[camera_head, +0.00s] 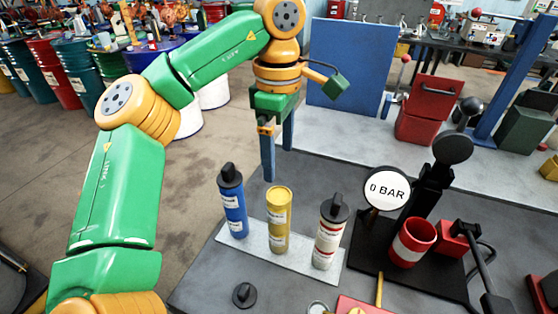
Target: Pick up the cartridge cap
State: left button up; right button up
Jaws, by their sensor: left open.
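The black cartridge cap (244,294) lies on the grey work table near its front edge, with its knob facing up. A yellow cartridge (278,220) stands upright without a black cap. It stands between a blue cartridge (232,201) and a white cartridge (328,234), both topped with black caps. My left gripper (278,164) points down with its two blue fingers apart and empty. It hangs above and behind the cartridges, well away from the loose cap. My right gripper is not in view.
The cartridges stand on a light plate (297,262). To the right are a round gauge reading 0 BAR (387,188), a red and white cup (411,242) and a black stand. A red item (358,305) lies at the front edge. The table left of the cap is clear.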

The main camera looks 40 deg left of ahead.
aim_at(245, 295)
jog(key=k, duration=1.5)
